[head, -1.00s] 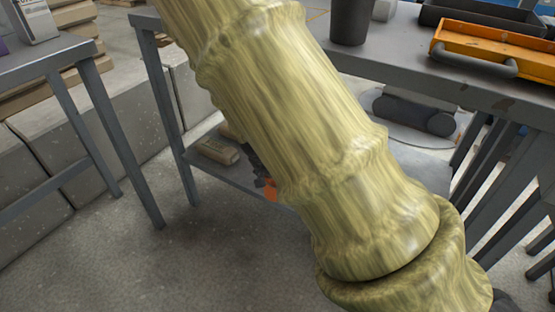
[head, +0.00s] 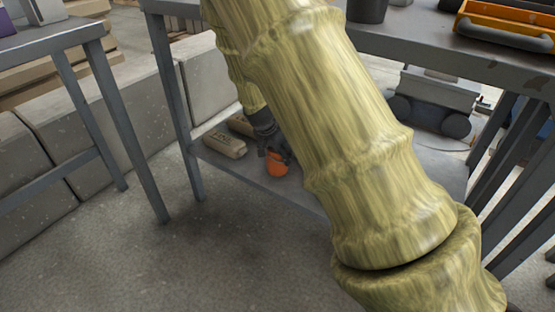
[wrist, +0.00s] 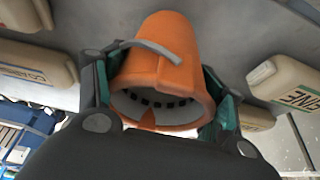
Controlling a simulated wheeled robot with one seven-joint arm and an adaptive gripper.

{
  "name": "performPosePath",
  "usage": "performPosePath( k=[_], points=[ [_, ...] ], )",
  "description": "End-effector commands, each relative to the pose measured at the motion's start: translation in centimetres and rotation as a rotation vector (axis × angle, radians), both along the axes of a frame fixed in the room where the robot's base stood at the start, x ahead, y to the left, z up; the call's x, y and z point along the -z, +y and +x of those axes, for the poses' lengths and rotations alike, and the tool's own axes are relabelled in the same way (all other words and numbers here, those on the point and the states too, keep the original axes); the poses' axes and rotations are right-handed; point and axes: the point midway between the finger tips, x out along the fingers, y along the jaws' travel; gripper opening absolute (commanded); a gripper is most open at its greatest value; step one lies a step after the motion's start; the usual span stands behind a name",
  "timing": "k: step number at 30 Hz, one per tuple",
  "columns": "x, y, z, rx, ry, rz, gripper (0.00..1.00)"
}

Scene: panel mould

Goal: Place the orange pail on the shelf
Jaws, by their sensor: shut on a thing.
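The orange pail (head: 277,162) is at my gripper (head: 268,148), over the lower shelf (head: 275,186) of the grey table. In the wrist view the pail (wrist: 176,62) sits between my gripper's teal-padded fingers (wrist: 160,88), which are shut on its sides. Its open mouth faces the wrist camera and its grey handle lies across the side. In the head view my arm hides part of the shelf. I cannot tell whether the pail's base touches the shelf.
Beige bags (head: 225,145) lie on the shelf left of the pail; containers (wrist: 285,82) flank it in the wrist view. A grey wheeled object (head: 436,100) stands on the shelf to the right. The tabletop (head: 440,55) above carries an orange tray (head: 508,22).

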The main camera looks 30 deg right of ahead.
Motion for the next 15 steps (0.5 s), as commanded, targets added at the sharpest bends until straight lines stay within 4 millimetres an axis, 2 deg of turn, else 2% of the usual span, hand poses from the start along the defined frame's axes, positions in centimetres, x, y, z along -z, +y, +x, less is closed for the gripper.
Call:
performPosePath(
  k=[1,4,15],
  points=[
    [1.01,-0.01,0.01,0.0,0.0,0.0,0.31],
    [1.72,0.0,0.03,0.0,-0.001,0.0,0.31],
    [1.78,0.01,0.03,0.0,-0.001,0.0,0.31]
  ],
)
